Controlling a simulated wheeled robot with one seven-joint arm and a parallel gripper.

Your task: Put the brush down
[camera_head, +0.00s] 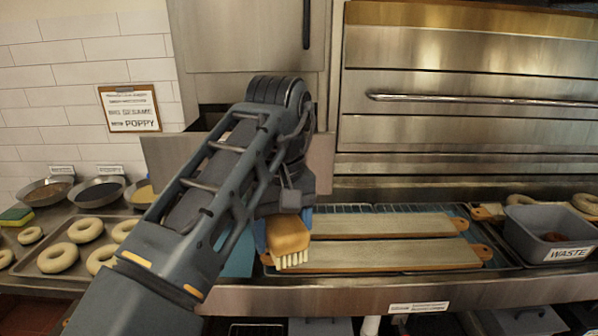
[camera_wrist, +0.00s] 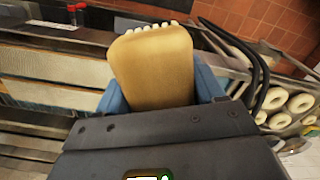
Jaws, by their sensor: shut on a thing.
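The brush (camera_head: 288,238) has a tan wooden block and pale bristles that point down in the head view. In the wrist view the brush (camera_wrist: 152,68) fills the upper middle, with its bristle tips at the top edge. My gripper (camera_wrist: 155,92) is shut on it, with a blue finger on each side. In the head view my gripper (camera_head: 262,236) is mostly hidden behind my arm and the brush. The brush is in front of the left ends of two long boards (camera_head: 390,256); I cannot tell whether it touches anything below.
A grey bin marked WASTE (camera_head: 548,222) stands at the right. A tray of bagels (camera_head: 38,262) and several bowls (camera_head: 98,192) are at the left. A sponge (camera_head: 15,216) lies at the far left. The counter's front edge (camera_head: 420,292) runs below the boards.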

